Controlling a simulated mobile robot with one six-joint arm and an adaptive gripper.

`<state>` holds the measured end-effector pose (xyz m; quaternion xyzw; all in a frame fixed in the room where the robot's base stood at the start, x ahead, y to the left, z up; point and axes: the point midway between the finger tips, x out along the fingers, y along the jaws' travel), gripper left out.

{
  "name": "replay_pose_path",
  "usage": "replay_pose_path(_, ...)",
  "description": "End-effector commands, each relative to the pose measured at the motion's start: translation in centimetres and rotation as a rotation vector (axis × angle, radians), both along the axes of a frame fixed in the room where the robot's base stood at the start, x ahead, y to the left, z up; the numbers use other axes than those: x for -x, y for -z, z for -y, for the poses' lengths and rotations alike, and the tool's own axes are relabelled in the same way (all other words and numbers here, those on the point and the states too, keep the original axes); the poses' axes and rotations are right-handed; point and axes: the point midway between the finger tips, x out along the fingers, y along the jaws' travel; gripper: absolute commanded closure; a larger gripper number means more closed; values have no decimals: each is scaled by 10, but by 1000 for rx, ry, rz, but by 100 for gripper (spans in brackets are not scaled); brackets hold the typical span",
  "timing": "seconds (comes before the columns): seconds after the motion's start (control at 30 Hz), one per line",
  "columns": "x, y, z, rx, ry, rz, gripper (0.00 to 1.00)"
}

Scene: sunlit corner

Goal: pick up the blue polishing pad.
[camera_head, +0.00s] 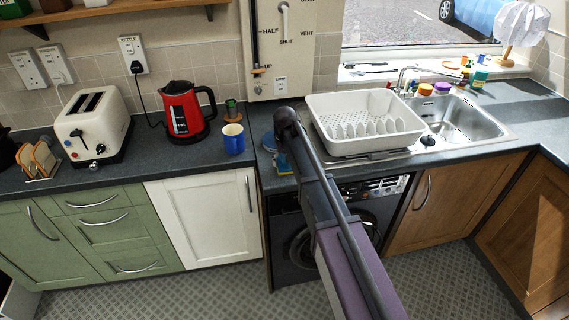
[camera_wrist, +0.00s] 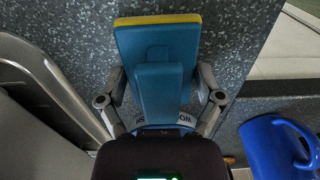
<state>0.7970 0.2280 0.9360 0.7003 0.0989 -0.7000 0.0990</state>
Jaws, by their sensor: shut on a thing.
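The blue polishing pad (camera_wrist: 157,38) has a yellow edge along its far end and a raised blue grip (camera_wrist: 160,90) in its middle. In the wrist view it lies at the upper centre, over the dark speckled worktop. My gripper (camera_wrist: 165,88) has one finger on each side of the pad's raised grip and is shut on it. In the head view my arm covers most of the gripper, and only a small blue and yellow part of the pad (camera_head: 283,161) shows beside it. I cannot tell whether the pad touches the worktop.
A blue mug (camera_head: 233,139) stands to the left of my gripper, with a red kettle (camera_head: 187,112) and a toaster (camera_head: 92,124) farther left. A white dish rack (camera_head: 367,143) stands close on the right, before the sink (camera_head: 455,117). The worktop's front edge is near.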

Motion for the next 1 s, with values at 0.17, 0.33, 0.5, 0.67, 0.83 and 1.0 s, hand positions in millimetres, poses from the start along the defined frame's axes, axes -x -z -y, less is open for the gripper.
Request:
replay_pose_path(0.17,0,-1,0,0,0,0,63)
replay_pose_path(0.33,0,-7,0,0,0,0,63)
replay_pose_path(0.5,0,-18,0,0,0,0,63)
replay_pose_path(0.67,0,-32,0,0,1,0,63)
replay_pose_path(0.83,20,-38,6,0,1,0,63)
replay_pose_path(1.0,57,-41,17,0,1,0,63)
